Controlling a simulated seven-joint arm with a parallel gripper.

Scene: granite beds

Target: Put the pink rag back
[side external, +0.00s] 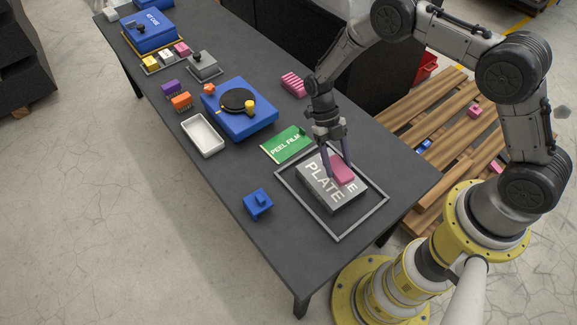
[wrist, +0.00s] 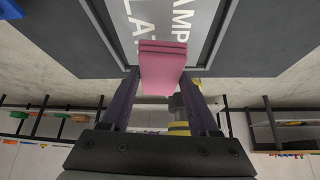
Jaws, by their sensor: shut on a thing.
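The pink rag (side external: 342,172), a small folded block, is between the fingers of my gripper (side external: 338,161).
A grey frame (side external: 283,183) surrounds the plate. Near it are a green "PEEL FILM" sheet (side external: 287,145), a blue block (side external: 257,204), a white tray (side external: 203,136) and a blue base with a black disc (side external: 240,112).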

